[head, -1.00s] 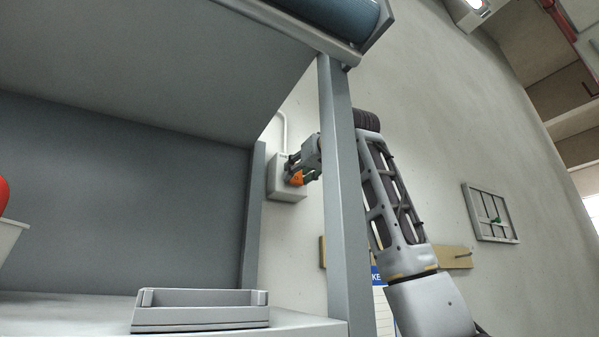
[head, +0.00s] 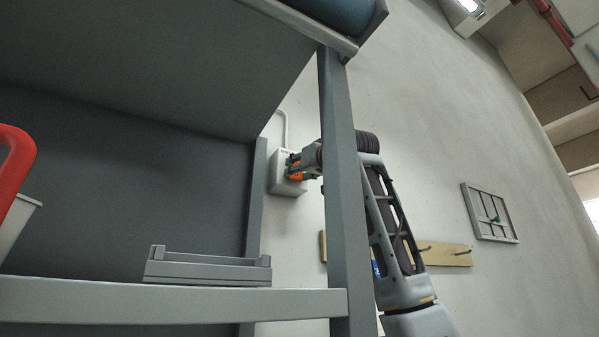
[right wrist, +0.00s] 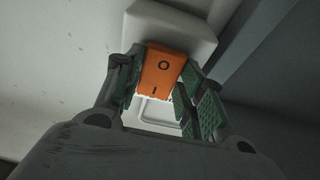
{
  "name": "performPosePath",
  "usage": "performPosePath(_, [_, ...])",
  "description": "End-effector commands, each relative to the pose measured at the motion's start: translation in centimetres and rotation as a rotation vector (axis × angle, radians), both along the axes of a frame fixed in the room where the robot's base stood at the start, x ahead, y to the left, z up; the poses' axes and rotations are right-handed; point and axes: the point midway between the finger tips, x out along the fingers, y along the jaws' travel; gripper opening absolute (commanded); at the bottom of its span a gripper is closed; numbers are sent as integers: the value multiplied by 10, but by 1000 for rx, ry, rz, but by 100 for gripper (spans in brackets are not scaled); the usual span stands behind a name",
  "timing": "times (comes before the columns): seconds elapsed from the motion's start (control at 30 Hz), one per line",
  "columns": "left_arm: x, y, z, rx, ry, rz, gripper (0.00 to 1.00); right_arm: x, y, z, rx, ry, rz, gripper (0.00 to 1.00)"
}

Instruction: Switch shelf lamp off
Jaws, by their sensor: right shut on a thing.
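The grey switch box (head: 278,178) is on the wall just past the shelf's back upright, with a conduit running up from it. Its orange rocker switch (right wrist: 164,72), marked O and I, sits between my fingers in the right wrist view. My right gripper (head: 293,169) is at the front of the box and is shut on the orange switch, with green finger pads (right wrist: 155,90) on either side. The arm passes behind the shelf's front post. The shelf lamp itself does not show, but the shelf interior (head: 120,190) looks dark. My left gripper is not in view.
The shelf's front post (head: 345,200) stands between the camera and my right arm. A grey tray (head: 205,272) and a pale bin (head: 14,228) with a red thing (head: 14,170) are on the left. A wooden hook rail (head: 448,256) is on the wall.

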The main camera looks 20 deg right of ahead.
Motion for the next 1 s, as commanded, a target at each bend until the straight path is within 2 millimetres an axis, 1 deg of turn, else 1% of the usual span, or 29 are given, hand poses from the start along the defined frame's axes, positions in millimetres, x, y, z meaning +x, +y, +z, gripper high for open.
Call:
performPosePath(0.27, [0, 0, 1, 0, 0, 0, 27, 0, 0, 1, 0, -2, -1, 15])
performPosePath(0.3, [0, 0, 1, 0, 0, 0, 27, 0, 0, 1, 0, -2, -1, 44])
performPosePath(0.43, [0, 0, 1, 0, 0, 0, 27, 0, 0, 1, -1, 0, 0, 61])
performPosePath(0.77, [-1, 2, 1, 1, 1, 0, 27, 0, 0, 0, 0, 2, 0, 61])
performPosePath(1.0, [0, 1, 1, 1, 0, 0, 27, -5, -1, -1, 0, 1, 0, 61])
